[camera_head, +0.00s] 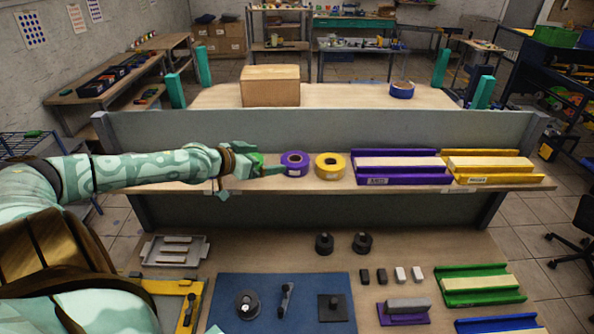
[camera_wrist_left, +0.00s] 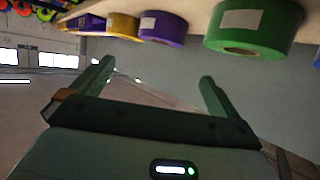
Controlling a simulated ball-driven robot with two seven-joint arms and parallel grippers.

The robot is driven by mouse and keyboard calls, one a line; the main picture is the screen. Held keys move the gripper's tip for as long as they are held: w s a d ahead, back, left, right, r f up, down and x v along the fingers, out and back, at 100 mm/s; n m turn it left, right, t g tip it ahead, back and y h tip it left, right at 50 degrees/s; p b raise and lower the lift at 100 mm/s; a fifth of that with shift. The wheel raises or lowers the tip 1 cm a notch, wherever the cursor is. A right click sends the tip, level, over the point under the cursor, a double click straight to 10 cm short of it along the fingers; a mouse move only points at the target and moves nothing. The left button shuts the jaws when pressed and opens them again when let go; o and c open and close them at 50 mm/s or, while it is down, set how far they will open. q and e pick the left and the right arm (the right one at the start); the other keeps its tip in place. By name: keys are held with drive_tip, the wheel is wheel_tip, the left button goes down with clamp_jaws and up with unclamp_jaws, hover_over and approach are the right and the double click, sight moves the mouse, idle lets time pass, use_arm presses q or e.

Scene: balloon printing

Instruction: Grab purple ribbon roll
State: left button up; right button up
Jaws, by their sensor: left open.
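The purple ribbon roll (camera_head: 294,159) sits on the shelf, between a green roll (camera_head: 257,158) partly hidden by my gripper and a yellow roll (camera_head: 330,160). My left gripper (camera_head: 250,183) is open and empty at the shelf's front edge, left of the purple roll. One finger points towards the purple roll; whether it touches cannot be told. In the left wrist view the purple roll (camera_wrist_left: 163,28) shows at the top, beyond the open fingers (camera_wrist_left: 156,71), with the green roll (camera_wrist_left: 252,25) to its right. My right gripper is not in view.
A purple tray (camera_head: 400,180) and a yellow tray (camera_head: 490,179) stand on the shelf to the right. The lower table holds a blue mat (camera_head: 300,292), black parts and a green tray (camera_head: 480,297). A cardboard box (camera_head: 270,85) stands behind the shelf panel.

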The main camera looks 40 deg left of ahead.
use_arm(q)
drive_tip(key=b, duration=0.2)
approach(300, 158)
drive_tip(key=shift+w, duration=0.35)
drive_tip(key=x, duration=0.5)
drive_tip(key=shift+f, duration=0.1)
drive_tip(key=shift+w+f, duration=0.25)
drive_tip(key=shift+w, duration=0.15)
drive_tip(key=c, duration=1.1)
